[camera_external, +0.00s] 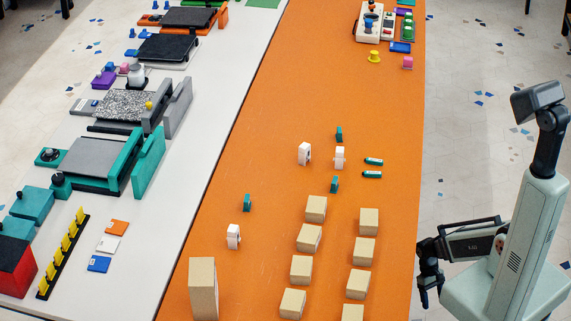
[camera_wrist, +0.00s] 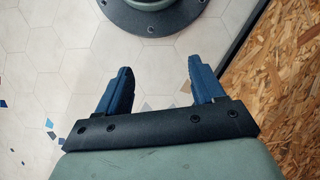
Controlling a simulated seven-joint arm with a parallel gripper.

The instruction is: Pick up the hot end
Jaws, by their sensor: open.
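I cannot tell for certain which object is the hot end. Several small yellow pieces stand along a black strip (camera_external: 53,272) on the white table at the lower left. A small yellow round piece (camera_external: 374,57) and a pink one (camera_external: 408,62) sit on the orange table at the far right. My gripper (camera_external: 430,292) hangs folded beside my base, off the right edge of the orange table and far from these pieces. In the wrist view my gripper (camera_wrist: 160,78) has its two blue fingers wide apart with nothing between them, above the tiled floor.
The orange table (camera_external: 270,120) carries cardboard boxes (camera_external: 203,288), white spools (camera_external: 305,153) and small teal parts (camera_external: 373,161). Printers, including a teal one (camera_external: 95,160), line the white table (camera_external: 155,220). The orange table's middle is mostly clear.

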